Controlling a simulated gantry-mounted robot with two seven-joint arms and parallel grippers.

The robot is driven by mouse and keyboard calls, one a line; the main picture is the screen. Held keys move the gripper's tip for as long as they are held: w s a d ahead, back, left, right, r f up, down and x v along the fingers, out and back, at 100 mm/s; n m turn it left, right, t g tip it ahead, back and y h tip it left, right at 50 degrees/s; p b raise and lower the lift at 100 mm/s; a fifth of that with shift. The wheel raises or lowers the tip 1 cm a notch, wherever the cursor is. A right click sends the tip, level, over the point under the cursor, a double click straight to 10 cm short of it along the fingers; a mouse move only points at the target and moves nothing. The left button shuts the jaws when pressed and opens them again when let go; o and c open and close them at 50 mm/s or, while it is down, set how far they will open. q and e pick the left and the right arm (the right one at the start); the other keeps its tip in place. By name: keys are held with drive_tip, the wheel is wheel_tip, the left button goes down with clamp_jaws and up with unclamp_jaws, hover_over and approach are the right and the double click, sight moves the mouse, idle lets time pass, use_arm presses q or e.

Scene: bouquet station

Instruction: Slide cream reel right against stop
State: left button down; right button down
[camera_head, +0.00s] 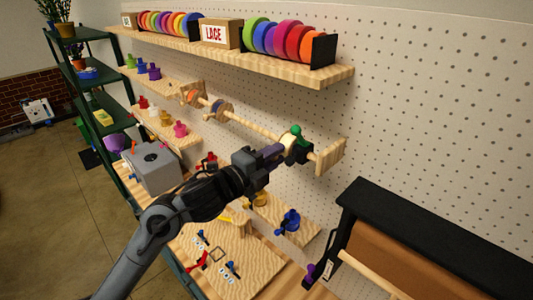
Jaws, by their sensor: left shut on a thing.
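A wooden dowel (256,128) runs along the pegboard and ends at a wooden bracket (330,156) on the right. My left gripper (281,148) is at the right part of the dowel and is shut on the cream reel (287,139), which is mostly hidden by the fingers. A dark stop with a green knob (296,130) sits just right of the reel. I cannot tell whether the reel touches the stop. Other reels sit farther left on the dowel, one with orange (191,94) and one with blue (219,108). My right gripper is not in view.
A top shelf (270,63) holds rows of coloured rolls and a LACE box (215,32). Small shelves with coloured spools lie left of the dowel. A grey box (153,167) stands at left, and a black-framed unit with brown paper (410,255) at lower right.

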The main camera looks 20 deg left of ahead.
use_arm(q)
drive_tip(key=c, duration=1)
unclamp_jaws()
drive_tip(key=shift+o, duration=0.2)
drive_tip(key=shift+s, duration=0.15)
drive_tip(key=b+v, duration=0.2)
drive_tip(key=v, duration=0.8)
drive_tip(key=shift+s+b, duration=0.25)
drive_tip(key=shift+b, duration=0.15)
drive_tip(key=shift+a, duration=0.15)
